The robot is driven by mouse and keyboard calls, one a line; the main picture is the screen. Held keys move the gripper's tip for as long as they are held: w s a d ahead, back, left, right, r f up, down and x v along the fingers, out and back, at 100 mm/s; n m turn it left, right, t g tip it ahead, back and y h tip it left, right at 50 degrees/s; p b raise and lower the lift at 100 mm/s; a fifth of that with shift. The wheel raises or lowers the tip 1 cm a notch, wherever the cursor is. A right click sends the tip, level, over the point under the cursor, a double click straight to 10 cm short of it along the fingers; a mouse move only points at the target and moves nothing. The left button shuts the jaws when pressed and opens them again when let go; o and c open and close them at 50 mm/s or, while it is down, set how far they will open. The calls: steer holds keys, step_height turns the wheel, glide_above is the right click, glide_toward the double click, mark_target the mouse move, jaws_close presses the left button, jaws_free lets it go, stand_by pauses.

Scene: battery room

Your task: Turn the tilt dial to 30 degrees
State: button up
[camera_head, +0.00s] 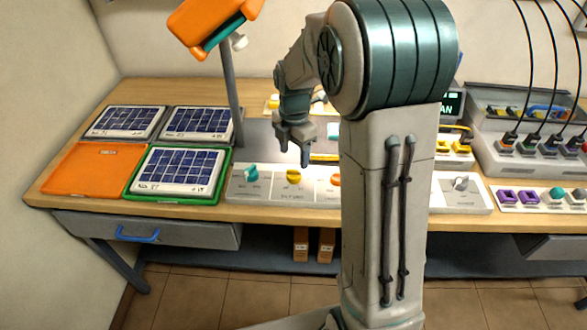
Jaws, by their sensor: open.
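A pale control panel (272,192) lies at the front of the bench, with a teal knob (251,172), a yellow knob (293,176) and an orange knob (335,180). My arm hides the panel's right end. The labels are too small to read, so I cannot tell which knob is the tilt dial or its angle. A grey knob (460,184) sits on another panel right of my arm. My gripper (294,156) points down, open and empty. It appears above and behind the yellow knob, apart from it.
Several solar panels (178,170) lie on the left of the bench, beside an orange mat (88,168). A post carries an orange lamp-like head (205,22) left of my gripper. A cabled unit (528,137) stands at the right. A drawer (150,231) is below.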

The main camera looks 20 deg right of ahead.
mark_target(294, 170)
step_height(294, 170, down, 7)
stand_by(0.3)
steer(key=c, duration=1)
